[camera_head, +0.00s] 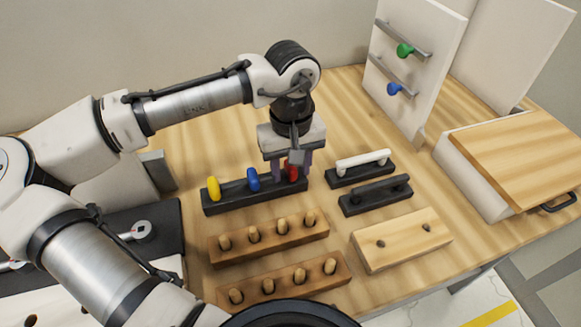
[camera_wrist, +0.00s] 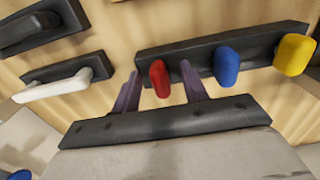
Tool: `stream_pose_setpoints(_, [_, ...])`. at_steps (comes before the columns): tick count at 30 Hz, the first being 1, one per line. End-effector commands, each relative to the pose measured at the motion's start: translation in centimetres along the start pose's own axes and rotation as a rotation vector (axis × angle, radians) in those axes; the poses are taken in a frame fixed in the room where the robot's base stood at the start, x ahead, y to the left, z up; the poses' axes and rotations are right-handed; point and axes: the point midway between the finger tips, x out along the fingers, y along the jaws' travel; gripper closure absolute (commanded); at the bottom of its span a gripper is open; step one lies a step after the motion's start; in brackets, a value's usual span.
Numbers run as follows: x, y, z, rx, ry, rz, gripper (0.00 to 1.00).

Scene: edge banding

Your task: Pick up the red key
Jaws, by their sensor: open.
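The red key (camera_wrist: 159,78) stands in a dark rack (camera_wrist: 190,52) beside a blue key (camera_wrist: 227,66) and a yellow key (camera_wrist: 294,54). In the head view the red key (camera_head: 292,171) is at the rack's right end, partly hidden by my gripper (camera_head: 292,170). In the wrist view my gripper (camera_wrist: 161,92) is open, with one finger on each side of the red key. The fingers look apart from the key; whether either touches it I cannot tell.
A white handle (camera_head: 362,161) and a black handle (camera_head: 377,193) lie right of the rack. Wooden peg blocks (camera_head: 270,238) stand in front. An upright white panel (camera_head: 412,60) with green and blue knobs stands at the back right.

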Motion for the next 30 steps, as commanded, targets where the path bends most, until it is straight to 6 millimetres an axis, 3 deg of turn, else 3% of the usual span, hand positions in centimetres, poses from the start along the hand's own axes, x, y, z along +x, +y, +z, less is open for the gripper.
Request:
stream_pose_setpoints(2, [0.0,0.0,0.0,0.0,0.0,0.0,0.56])
stream_pose_setpoints(12, [-0.1,0.0,0.0,0.0,0.0,0.0,1.0])
stream_pose_setpoints(23, [-0.4,0.0,0.0,0.0,0.002,0.0,1.0])
stream_pose_setpoints(30, [-3.3,0.1,-0.1,0.0,0.003,0.001,1.0])
